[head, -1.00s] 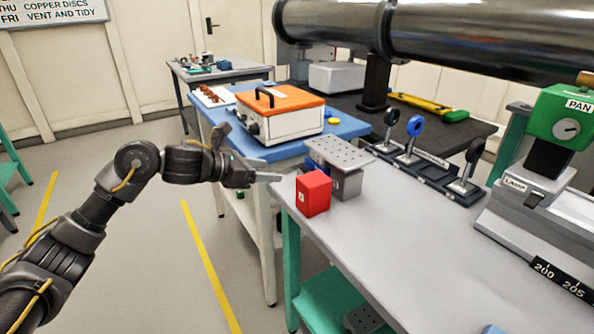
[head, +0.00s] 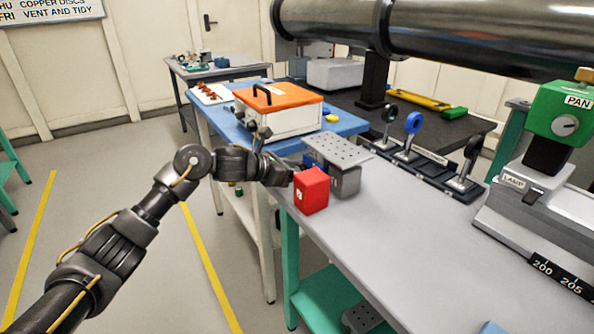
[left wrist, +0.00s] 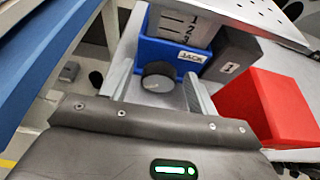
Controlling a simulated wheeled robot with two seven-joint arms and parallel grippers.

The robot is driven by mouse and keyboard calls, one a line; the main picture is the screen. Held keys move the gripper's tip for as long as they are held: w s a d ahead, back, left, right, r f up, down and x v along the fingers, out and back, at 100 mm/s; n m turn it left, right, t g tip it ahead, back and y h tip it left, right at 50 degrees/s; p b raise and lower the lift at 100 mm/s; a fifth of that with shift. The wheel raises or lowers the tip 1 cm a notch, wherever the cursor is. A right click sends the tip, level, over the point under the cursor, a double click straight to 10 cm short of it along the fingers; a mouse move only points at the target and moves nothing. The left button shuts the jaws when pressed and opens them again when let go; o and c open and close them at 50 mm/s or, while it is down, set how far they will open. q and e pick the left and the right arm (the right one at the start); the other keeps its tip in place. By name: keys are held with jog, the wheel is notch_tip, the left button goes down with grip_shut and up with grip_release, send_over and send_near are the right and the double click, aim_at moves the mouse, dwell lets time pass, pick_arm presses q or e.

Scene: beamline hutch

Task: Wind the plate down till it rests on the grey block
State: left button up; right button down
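The perforated metal plate (head: 338,151) sits on top of the jack at the near bench's left end. The jack's blue body (left wrist: 172,54), with a scale and a "JACK" label, shows under the plate (left wrist: 255,14) in the left wrist view. Its dark round knob (left wrist: 158,77) faces my left gripper (left wrist: 163,80). The fingers are open, one each side of the knob, with no clear contact. The grey block (left wrist: 232,55), marked 1, stands beside the jack under the plate; I cannot tell the gap. In the head view, my left gripper (head: 292,172) is partly hidden. My right gripper is out of view.
A red block (head: 311,190) stands close in front of the grey block, right of my left gripper. An orange-topped case (head: 278,112) stands on the blue-topped table behind. Lens mounts (head: 412,135) stand further right. The bench's middle (head: 390,225) is clear.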

pick_arm(q)
jog(key=c, duration=0.9)
jog(key=shift+c, duration=0.2)
jog(key=shift+a, duration=0.1)
jog(key=n+g+h, duration=0.1)
jog(key=n, duration=0.1)
jog(key=shift+w+a+n, duration=0.1)
jog(key=shift+w+n, duration=0.05)
jog(key=shift+n, duration=0.25)
jog(key=shift+f+n+g+h, duration=0.1)
jog(key=shift+n+g+h, duration=0.3)
jog(key=shift+n, duration=0.2)
jog(key=shift+w+n+h, duration=0.1)
jog(key=shift+n+h, duration=0.2)
jog(key=shift+n, duration=0.1)
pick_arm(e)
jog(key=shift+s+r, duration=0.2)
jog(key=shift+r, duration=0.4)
pick_arm(q)
jog(key=shift+g, duration=0.3)
jog(key=o, duration=1)
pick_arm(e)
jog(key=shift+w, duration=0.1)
